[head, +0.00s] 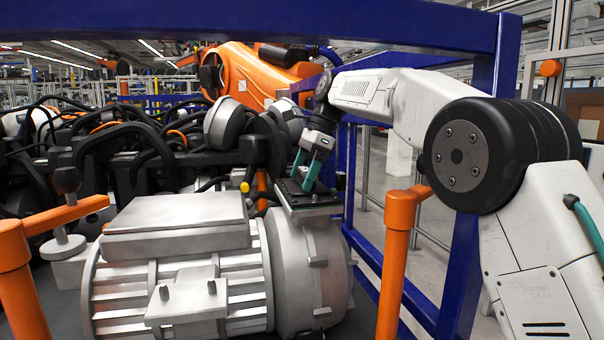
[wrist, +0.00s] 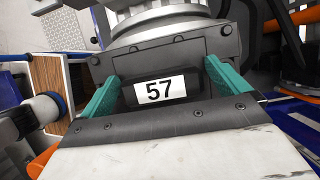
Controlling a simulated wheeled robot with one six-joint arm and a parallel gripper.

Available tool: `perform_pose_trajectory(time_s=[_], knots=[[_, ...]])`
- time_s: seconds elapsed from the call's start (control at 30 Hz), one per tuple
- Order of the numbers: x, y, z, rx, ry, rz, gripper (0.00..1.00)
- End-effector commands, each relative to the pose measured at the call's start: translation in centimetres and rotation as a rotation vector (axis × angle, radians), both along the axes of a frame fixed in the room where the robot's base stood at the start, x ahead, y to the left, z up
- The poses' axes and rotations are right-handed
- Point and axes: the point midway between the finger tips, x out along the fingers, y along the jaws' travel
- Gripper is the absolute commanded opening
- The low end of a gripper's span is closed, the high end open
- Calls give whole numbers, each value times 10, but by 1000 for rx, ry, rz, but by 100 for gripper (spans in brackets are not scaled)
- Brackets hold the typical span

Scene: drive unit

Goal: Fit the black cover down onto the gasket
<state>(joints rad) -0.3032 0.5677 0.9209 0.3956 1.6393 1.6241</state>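The black cover (head: 296,192) is a flat dark plate at the top of the round grey housing, right of centre in the head view. In the wrist view the cover (wrist: 115,64) shows a raised block with a white "57" label. My gripper (head: 313,170) points down at it; its teal fingers also show in the wrist view (wrist: 162,75), one on each side of the raised block, seemingly closed on it. A thin greenish edge under the cover, perhaps the gasket (head: 316,211), shows; most is hidden. I cannot tell whether cover and gasket touch.
The ribbed silver motor (head: 180,270) lies left of the housing (head: 305,265). Black hoses and cables (head: 120,150) crowd behind it. Orange posts (head: 397,265) stand in front, and a blue frame (head: 480,200) rises at right. An orange robot arm (head: 250,75) is at the back.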

Motion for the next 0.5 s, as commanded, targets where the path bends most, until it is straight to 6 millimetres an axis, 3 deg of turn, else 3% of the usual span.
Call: perform_pose_trajectory(time_s=[0.17,0.5], knots=[[2,-4,11,1,-3,-1,100],[8,-24,60,1,-2,-1,100]])
